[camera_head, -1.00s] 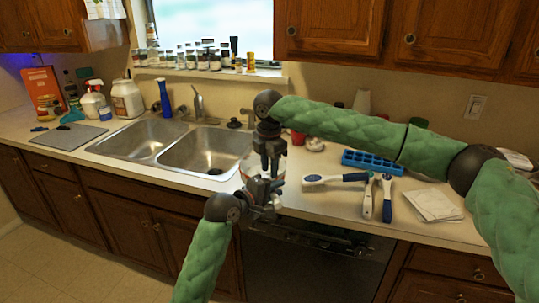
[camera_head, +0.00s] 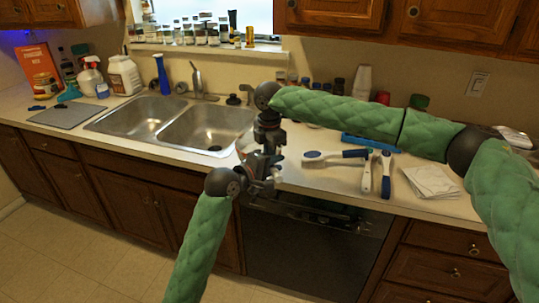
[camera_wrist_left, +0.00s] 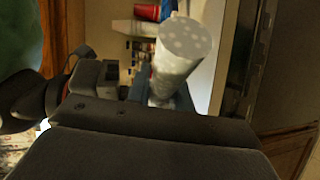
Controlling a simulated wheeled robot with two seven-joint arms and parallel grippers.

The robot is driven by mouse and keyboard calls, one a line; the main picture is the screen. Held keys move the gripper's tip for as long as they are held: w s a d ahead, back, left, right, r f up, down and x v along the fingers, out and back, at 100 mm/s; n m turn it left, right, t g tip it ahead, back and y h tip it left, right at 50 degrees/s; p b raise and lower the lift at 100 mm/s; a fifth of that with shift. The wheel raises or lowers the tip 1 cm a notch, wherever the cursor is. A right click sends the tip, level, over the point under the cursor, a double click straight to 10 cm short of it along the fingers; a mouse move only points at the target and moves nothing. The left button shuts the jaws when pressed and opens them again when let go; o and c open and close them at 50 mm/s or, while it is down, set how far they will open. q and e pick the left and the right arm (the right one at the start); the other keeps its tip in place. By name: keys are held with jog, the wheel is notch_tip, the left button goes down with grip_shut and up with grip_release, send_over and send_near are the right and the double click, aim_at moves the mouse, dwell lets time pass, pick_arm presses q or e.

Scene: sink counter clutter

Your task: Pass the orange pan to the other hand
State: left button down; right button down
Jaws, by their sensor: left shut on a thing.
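My left gripper (camera_head: 264,172) is over the counter's front edge, to the right of the sink. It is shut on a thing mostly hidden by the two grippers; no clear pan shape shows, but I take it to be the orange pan. My right gripper (camera_head: 269,136) points down from above, just over the left gripper and very close to it. Whether its jaws are open or shut cannot be made out. In the left wrist view a pale dotted cylinder (camera_wrist_left: 183,47) shows beyond the dark gripper body.
The double sink (camera_head: 205,130) lies to the left. A blue-and-white brush (camera_head: 330,158) and other handled tools (camera_head: 386,172) lie to the right, with a blue tray (camera_head: 370,143) behind and white papers (camera_head: 431,181) farther right. Bottles (camera_head: 124,75) stand at the far left.

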pick_arm(q)
jog(key=shift+f, duration=0.2)
dwell(0.5)
jog(key=c, duration=1.2)
grip_release()
jog(key=shift+o, duration=0.2)
jog(key=shift+r, duration=0.1)
jog(key=v, duration=1.2)
jog(key=shift+w, duration=0.1)
